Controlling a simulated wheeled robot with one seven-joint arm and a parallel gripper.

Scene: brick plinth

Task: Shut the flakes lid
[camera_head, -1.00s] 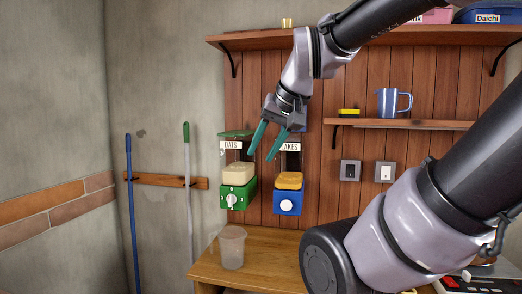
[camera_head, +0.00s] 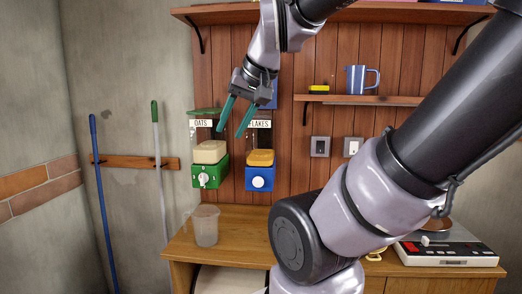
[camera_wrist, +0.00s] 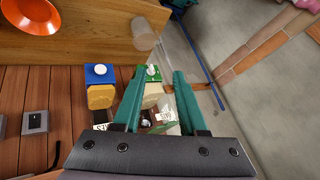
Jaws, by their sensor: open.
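The flakes dispenser has a blue base (camera_head: 260,180), a clear bin with orange-yellow flakes and a partly covered label. Its blue lid (camera_head: 270,96) stands raised above the bin, partly hidden behind my gripper. My gripper (camera_head: 231,132) is open and empty, its teal fingers pointing down in front of the gap between the oats and flakes dispensers. In the wrist view, the flakes dispenser's blue base (camera_wrist: 100,74) is left of my fingers (camera_wrist: 157,73); its lid cannot be made out there.
The oats dispenser (camera_head: 209,175), with a green lid lying across its top, hangs just left. A clear cup (camera_head: 205,226) stands on the wooden counter (camera_head: 240,222) below. A shelf (camera_head: 375,100) with a blue mug (camera_head: 361,79) is to the right. Switches (camera_head: 320,147) are on the wall.

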